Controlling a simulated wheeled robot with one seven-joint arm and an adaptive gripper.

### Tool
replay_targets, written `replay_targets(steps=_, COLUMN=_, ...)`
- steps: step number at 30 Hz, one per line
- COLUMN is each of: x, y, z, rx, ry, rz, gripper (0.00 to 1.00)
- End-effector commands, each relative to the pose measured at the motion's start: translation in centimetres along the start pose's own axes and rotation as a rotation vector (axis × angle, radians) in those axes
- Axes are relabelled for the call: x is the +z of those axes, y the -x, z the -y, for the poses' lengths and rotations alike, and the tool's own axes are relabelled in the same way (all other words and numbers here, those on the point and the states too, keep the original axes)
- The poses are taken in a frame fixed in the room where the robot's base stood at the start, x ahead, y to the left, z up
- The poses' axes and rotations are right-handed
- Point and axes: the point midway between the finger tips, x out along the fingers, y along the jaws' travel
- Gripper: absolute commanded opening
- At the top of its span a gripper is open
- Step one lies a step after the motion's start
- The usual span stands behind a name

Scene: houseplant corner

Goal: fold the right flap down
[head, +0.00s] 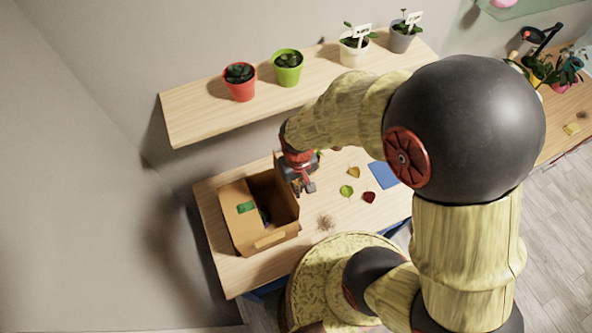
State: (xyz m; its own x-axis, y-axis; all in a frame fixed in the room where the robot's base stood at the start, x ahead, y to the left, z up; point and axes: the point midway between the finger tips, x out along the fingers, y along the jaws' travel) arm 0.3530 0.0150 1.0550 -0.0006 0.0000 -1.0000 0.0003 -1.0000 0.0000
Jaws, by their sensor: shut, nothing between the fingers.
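An open brown cardboard box (270,240) stands at the left of the table. My gripper (305,187) is shut and empty, pointing down beside the box's right edge. I cannot tell whether my gripper touches the flap or the box.
The wooden table (240,277) holds a green leaf (346,190), a yellow leaf (354,172), a dark red leaf (369,197), a blue sheet (382,174) and a brown crumbly patch (325,222). A shelf (190,117) with several potted plants runs above, behind the box.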

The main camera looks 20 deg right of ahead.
Motion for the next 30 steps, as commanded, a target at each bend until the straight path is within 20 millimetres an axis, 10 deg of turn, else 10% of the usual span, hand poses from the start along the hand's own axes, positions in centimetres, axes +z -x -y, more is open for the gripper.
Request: replay_targets(steps=30, x=0.0, y=0.0, z=5.5, rx=0.0, ry=0.002, rz=0.0, gripper=0.0)
